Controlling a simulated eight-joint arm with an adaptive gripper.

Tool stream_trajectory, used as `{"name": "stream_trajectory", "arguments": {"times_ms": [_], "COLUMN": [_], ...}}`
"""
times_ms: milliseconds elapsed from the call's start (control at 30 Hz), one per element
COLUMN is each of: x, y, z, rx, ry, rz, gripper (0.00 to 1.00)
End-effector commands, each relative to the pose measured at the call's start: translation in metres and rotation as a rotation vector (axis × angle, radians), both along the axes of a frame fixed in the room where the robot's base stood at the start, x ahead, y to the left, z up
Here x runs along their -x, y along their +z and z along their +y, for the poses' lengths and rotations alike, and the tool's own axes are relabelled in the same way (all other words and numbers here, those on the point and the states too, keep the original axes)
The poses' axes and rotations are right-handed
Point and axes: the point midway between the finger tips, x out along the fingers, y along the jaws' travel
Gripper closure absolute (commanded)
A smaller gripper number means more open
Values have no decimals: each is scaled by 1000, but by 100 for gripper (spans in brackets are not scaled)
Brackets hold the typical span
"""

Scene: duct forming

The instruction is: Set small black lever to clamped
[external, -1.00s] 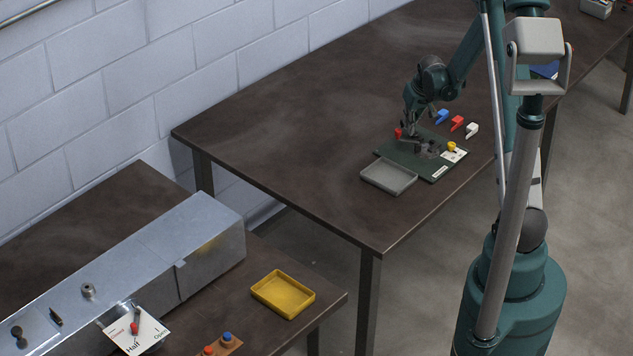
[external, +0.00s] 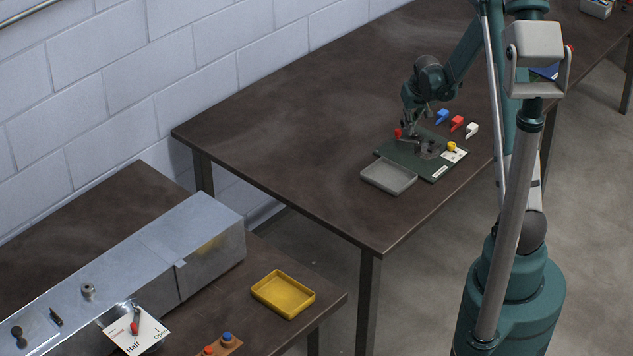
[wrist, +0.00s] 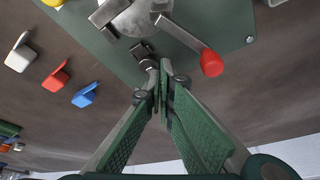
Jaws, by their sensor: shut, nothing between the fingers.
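In the wrist view, a small black lever-like piece (wrist: 141,51) sits at the edge of the dark green plate (wrist: 125,62), beside a round metal part (wrist: 140,17). A steel arm with a red knob (wrist: 212,63) reaches out from that part. My gripper (wrist: 159,76) is shut and empty, its tips close to the black piece; I cannot tell whether they touch it. In the external view, my gripper (external: 408,132) is low over the back left of the green plate (external: 437,168), near the red knob (external: 398,133). The black piece cannot be made out clearly there.
A grey tray (external: 389,176) adjoins the plate's front left. A yellow knob (external: 452,146) is at its right. Blue (external: 442,115), red (external: 457,122) and white (external: 472,129) pieces lie behind. The table's left side is clear. A metal duct (external: 150,255) stands on the nearer table.

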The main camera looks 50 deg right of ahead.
Motion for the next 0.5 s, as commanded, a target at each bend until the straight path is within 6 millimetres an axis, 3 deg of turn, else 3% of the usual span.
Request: {"name": "stream_trajectory", "arguments": {"times_ms": [500], "x": [-5], "y": [-2], "z": [-2], "rx": [2], "ry": [-243], "rz": [0], "gripper": [100]}}
